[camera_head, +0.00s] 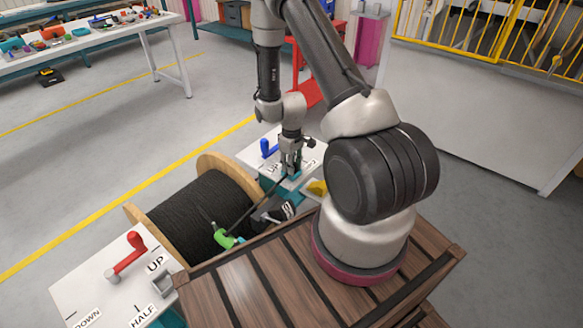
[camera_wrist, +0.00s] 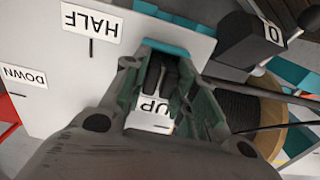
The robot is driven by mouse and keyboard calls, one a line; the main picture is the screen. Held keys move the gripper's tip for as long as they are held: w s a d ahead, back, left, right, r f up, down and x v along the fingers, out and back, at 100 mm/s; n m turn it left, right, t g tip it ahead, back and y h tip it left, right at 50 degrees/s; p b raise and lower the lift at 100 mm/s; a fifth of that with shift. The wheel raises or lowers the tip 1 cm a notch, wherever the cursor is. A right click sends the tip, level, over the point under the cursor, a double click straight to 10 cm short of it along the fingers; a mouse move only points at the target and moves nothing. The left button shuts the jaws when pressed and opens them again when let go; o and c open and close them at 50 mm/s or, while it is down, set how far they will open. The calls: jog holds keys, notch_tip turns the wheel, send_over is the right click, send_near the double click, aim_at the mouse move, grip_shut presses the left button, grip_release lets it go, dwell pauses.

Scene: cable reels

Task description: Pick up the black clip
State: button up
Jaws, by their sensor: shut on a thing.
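My gripper (camera_head: 291,168) is low over the white board at the right end of the cable reel. In the wrist view its fingers (camera_wrist: 162,85) close around a dark two-pronged piece, which looks like the black clip (camera_wrist: 155,76). In the head view the fingers hide this piece, so its full shape cannot be told. The "UP" label shows just behind it in the wrist view.
The wooden reel with black cable (camera_head: 200,208) lies left of my gripper. A green tool-like piece (camera_head: 226,239) and a black box (camera_wrist: 253,40) are close by. A white board with a red lever (camera_head: 128,254) is at front left. A blue lever (camera_head: 268,149) stands beside my gripper.

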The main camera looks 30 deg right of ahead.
notch_tip(320, 180, up, 10)
dwell(0.5)
jog(key=shift+r, duration=2.5)
